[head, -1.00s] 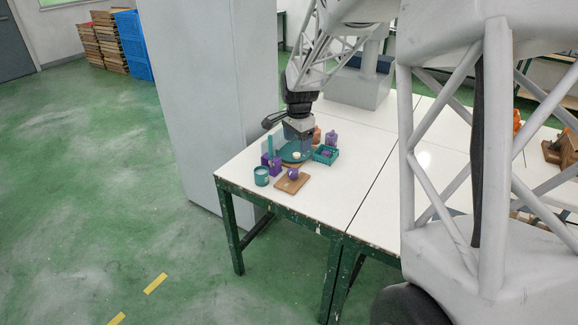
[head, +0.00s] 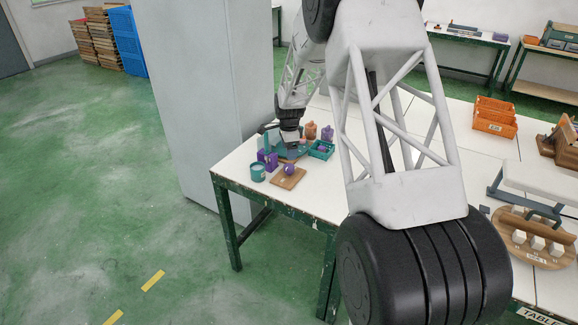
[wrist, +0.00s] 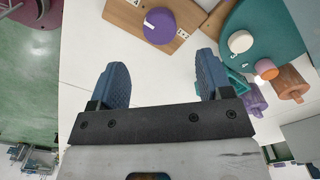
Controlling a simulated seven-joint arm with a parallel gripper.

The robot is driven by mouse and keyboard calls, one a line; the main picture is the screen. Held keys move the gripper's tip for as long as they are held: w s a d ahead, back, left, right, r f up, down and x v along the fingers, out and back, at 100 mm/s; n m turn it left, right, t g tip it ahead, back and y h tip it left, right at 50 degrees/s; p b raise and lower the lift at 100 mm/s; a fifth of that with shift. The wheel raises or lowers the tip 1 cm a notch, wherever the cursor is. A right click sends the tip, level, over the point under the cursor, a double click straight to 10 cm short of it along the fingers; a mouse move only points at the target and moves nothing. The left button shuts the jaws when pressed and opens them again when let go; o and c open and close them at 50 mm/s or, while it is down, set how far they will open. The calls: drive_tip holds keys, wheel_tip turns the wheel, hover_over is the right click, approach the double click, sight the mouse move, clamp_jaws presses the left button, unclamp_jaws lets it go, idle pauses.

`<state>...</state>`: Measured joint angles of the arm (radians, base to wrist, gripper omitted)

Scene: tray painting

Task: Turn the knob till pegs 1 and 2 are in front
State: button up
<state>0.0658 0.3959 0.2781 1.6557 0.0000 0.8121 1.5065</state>
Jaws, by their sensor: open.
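The purple knob (wrist: 160,27) sits on a wooden board (wrist: 128,14), with a white pointer line on its left side; "1 2" is marked on the board at its right. The knob (head: 289,169) and board (head: 287,179) also show in the head view. Pegs 1 and 2 cannot be made out. My gripper (wrist: 161,62) is open and empty, apart from the knob; it hangs over the tray area in the head view (head: 291,146).
A teal cup (head: 257,173) and a purple block (head: 267,159) stand left of the board. A teal crate (head: 321,150), a purple bottle (head: 327,132) and an orange bottle (head: 311,131) stand to the right. The white table's front left corner is bare.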

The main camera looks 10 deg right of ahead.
sight(289, 166)
idle(0.3)
drive_tip(key=shift+f, duration=3.9)
drive_tip(key=c, duration=0.9)
